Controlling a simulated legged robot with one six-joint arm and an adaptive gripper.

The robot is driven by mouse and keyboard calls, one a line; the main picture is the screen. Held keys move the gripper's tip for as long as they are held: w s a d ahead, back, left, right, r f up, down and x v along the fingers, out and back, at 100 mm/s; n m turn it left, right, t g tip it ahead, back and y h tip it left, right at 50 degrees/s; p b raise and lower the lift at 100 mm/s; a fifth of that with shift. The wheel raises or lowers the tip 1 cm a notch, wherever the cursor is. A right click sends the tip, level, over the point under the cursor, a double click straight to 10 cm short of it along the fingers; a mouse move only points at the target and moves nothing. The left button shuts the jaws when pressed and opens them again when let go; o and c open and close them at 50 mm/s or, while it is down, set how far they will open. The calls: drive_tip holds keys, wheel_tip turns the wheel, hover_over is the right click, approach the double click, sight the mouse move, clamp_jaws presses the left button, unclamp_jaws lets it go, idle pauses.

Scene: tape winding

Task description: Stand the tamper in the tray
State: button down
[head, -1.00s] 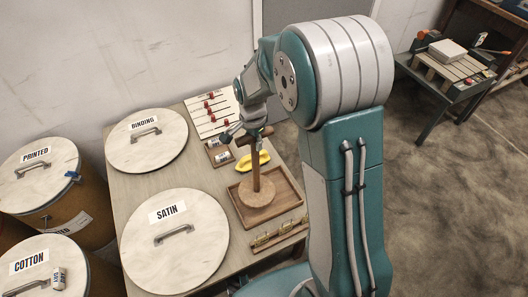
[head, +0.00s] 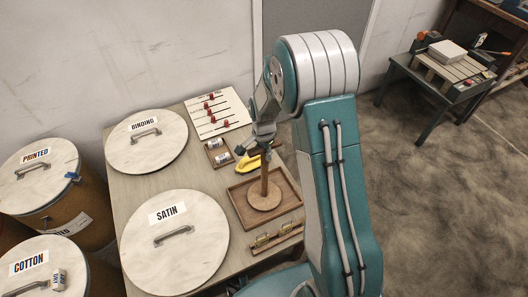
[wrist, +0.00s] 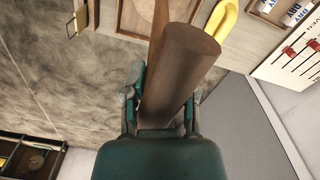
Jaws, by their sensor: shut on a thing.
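The tamper (head: 264,186) has a brown round handle and a wide, light wooden disc at its foot. It is upright, disc down, inside the outline of the brown wooden tray (head: 237,206) in the head view. I cannot tell whether the disc touches the tray floor. My gripper (head: 263,145) is shut on the upper part of the handle. In the wrist view the handle (wrist: 180,70) stands between the two fingers of my gripper (wrist: 163,90) and hides much of the disc and tray.
A yellow object (head: 249,164) lies just behind the tray. A small rack (head: 274,238) stands in front of it. Large round lids marked SATIN (head: 190,255) and BINDING (head: 150,155) are to the left. A board with red knobs (head: 218,118) lies at the back.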

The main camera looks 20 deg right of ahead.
drive_tip(key=shift+c, duration=2)
unclamp_jaws()
wheel_tip(320, 180, up, 11)
drive_tip(key=shift+a+r, duration=0.1)
drive_tip(key=shift+r, duration=0.1)
drive_tip(key=shift+s+r, duration=0.1)
drive_tip(key=shift+r, duration=0.5)
drive_tip(key=s+r+n+t, duration=0.3)
drive_tip(key=s+r+n, duration=0.2)
drive_tip(key=s+r, duration=0.3)
drive_tip(key=s+r+n+t, duration=0.2)
drive_tip(key=s+r+n, duration=0.4)
drive_tip(key=s, duration=1.1)
wheel_tip(320, 180, up, 2)
drive_tip(key=shift+r+n+t, duration=0.15)
drive_tip(key=shift+n+t, duration=0.15)
drive_tip(key=shift+t, duration=0.1)
